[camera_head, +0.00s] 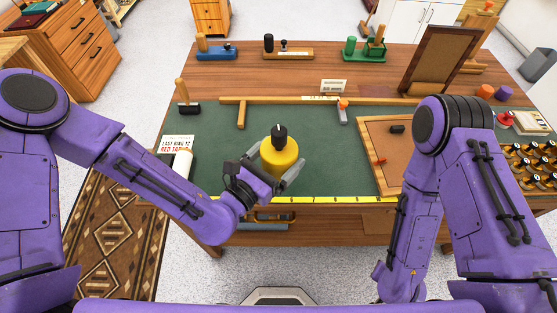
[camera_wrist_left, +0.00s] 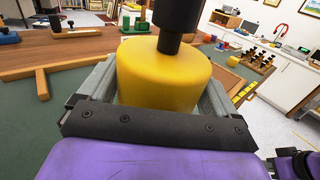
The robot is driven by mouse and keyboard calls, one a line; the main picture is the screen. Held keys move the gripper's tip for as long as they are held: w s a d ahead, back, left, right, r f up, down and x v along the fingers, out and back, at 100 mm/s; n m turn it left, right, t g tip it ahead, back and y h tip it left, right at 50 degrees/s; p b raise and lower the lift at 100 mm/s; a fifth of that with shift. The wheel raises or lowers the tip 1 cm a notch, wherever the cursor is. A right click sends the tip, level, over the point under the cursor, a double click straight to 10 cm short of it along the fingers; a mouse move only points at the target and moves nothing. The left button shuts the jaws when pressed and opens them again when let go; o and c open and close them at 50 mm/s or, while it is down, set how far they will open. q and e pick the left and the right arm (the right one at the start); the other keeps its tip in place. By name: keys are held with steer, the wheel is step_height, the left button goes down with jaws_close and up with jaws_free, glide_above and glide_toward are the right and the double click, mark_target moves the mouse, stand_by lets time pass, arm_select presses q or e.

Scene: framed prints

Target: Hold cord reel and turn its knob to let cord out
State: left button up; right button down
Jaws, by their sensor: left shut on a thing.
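The cord reel (camera_head: 279,158) is a yellow cylinder with a black knob (camera_head: 279,133) upright on its top. It is near the front edge of the green mat, and I cannot tell whether it touches the mat. My left gripper (camera_head: 277,172) is shut on the reel, a grey finger on either side. The left wrist view shows the yellow reel body (camera_wrist_left: 165,80) between the fingers and the black knob (camera_wrist_left: 178,25) above it, cut off by the top edge. No cord shows. My right arm hangs at the right of the head view, and its gripper is not in view.
The wooden table (camera_head: 300,70) has a green mat (camera_head: 320,135). A wooden tray (camera_head: 372,135) lies right of the reel, and a standing frame (camera_head: 438,58) is behind it. A T-square (camera_head: 242,112) and a hammer-like tool (camera_head: 342,112) lie behind the reel.

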mark_target(278, 146)
arm_select(q)
steer(key=shift+w, duration=4.35)
step_height(278, 146, down, 12)
steer(key=b, duration=1.1)
steer(key=shift+b, duration=0.3)
steer(key=shift+f+b, duration=0.45)
steer(key=shift+f, duration=0.05)
